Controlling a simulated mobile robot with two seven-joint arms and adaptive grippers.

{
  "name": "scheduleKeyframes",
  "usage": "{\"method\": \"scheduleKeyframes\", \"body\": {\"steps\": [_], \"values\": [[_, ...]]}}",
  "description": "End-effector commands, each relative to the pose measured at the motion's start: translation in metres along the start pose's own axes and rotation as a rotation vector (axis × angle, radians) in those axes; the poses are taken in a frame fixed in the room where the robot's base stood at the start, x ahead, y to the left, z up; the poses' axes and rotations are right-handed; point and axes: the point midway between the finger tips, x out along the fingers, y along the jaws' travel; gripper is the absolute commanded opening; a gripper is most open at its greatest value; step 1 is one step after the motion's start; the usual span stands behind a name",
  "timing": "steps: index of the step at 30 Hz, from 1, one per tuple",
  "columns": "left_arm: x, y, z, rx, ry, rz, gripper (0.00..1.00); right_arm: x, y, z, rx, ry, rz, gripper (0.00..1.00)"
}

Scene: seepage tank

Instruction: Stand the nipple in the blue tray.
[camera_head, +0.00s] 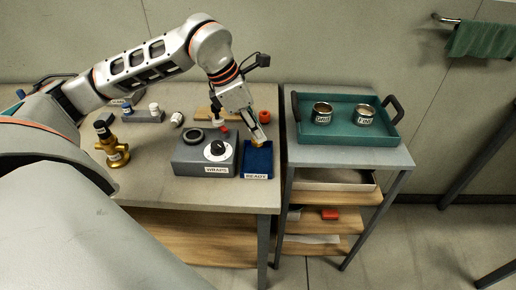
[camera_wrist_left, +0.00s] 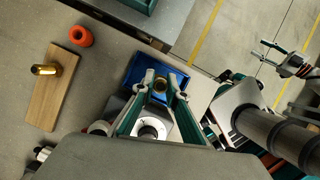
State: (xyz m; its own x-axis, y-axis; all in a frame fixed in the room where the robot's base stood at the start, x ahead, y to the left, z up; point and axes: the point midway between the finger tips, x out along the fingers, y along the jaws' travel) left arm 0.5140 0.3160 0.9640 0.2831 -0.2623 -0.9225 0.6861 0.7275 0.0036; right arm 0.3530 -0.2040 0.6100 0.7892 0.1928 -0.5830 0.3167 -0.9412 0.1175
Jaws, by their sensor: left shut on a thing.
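The nipple, a short brass piece, is between the fingertips of my left gripper (camera_head: 257,138). In the left wrist view the nipple (camera_wrist_left: 160,84) shows end-on as a brass ring between the two fingers. My left gripper is shut on it, over the blue tray (camera_head: 258,160) labelled READY. In the left wrist view the blue tray (camera_wrist_left: 137,73) lies around and below the fingertips. Whether the nipple touches the tray floor cannot be told. What looks like my right gripper (camera_wrist_left: 285,62) shows at the upper right of the left wrist view, too small to read.
A grey box (camera_head: 206,158) labelled WRAPS, with a black knob, stands just left of the tray. A wooden board (camera_wrist_left: 42,98) carries another brass piece (camera_wrist_left: 46,70), beside an orange ring (camera_wrist_left: 81,36). A brass valve (camera_head: 112,147) stands left. A green tray (camera_head: 345,135) with two cups sits on the right cart.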

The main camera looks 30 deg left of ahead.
Motion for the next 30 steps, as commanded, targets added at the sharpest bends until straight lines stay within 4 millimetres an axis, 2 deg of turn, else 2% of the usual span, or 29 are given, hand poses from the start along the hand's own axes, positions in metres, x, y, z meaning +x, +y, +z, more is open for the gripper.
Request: {"method": "scheduleKeyframes", "body": {"steps": [1,10,16,29,30], "values": [[0.009,-0.001,-0.004,-0.001,0.001,-0.002,0.0,0.001,0.0,0.001,-0.001,-0.001,0.001,0.4],[0.028,0.0,-0.011,-0.001,0.0,0.0,0.0,0.002,0.002,0.001,-0.004,0.002,0.004,0.4],[0.053,-0.001,-0.022,-0.001,0.0,-0.001,0.0,0.003,0.002,0.001,-0.005,0.004,0.005,0.4],[0.059,0.0,-0.024,0.0,-0.001,0.001,0.0,0.004,0.003,0.0,-0.007,0.008,0.007,0.4],[0.058,0.0,-0.024,0.0,-0.001,0.001,0.24,0.004,0.004,-0.001,-0.008,0.009,0.007,0.4]]}}
